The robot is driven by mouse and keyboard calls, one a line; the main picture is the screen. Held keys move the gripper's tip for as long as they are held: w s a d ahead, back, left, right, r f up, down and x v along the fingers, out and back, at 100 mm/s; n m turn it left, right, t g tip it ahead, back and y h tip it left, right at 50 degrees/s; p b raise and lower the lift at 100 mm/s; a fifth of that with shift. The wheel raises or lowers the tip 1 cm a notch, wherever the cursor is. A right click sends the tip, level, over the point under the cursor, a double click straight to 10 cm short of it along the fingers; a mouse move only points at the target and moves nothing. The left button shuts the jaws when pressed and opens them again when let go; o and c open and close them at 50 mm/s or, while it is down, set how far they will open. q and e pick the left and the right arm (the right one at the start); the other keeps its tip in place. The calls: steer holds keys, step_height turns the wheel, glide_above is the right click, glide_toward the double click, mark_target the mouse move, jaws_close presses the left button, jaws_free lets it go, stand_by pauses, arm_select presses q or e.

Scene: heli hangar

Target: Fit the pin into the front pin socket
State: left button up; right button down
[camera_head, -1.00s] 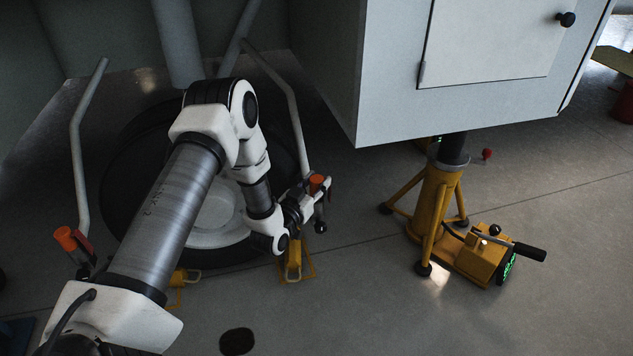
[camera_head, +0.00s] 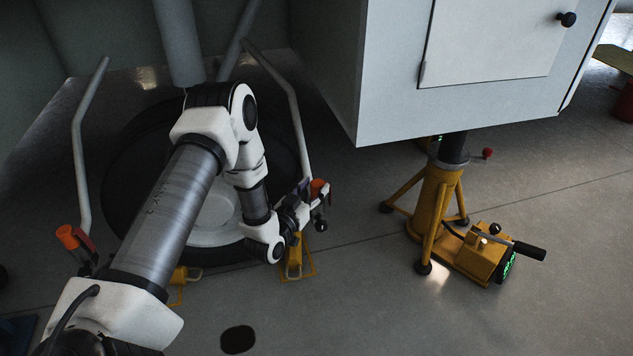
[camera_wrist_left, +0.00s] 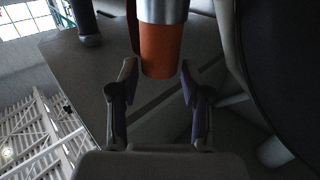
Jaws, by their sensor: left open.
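An orange grip (camera_head: 319,187), which looks like the head of the pin, shows at the lower end of the right bent bar by the wheel. In the left wrist view an orange cylinder (camera_wrist_left: 160,50) with a metal collar hangs from the top edge. My left gripper (camera_head: 308,197) is at this orange grip. In the left wrist view the left gripper (camera_wrist_left: 158,78) is open, with a fingertip on each side of the cylinder's end and gaps showing on both sides. The front pin socket cannot be made out. My right gripper is out of view.
A similar orange grip (camera_head: 67,236) is at the left bent bar (camera_head: 80,150). A large dark wheel (camera_head: 130,190) lies behind my arm. A yellow jack (camera_head: 432,205) stands under the grey body (camera_head: 400,100). Floor in front is mostly clear.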

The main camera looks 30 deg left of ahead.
arm_select(q)
steer(key=s+p, duration=0.3)
steer(key=s, duration=0.5)
steer(key=shift+s+d, duration=0.35)
steer(key=shift+s, duration=0.05)
stand_by(0.3)
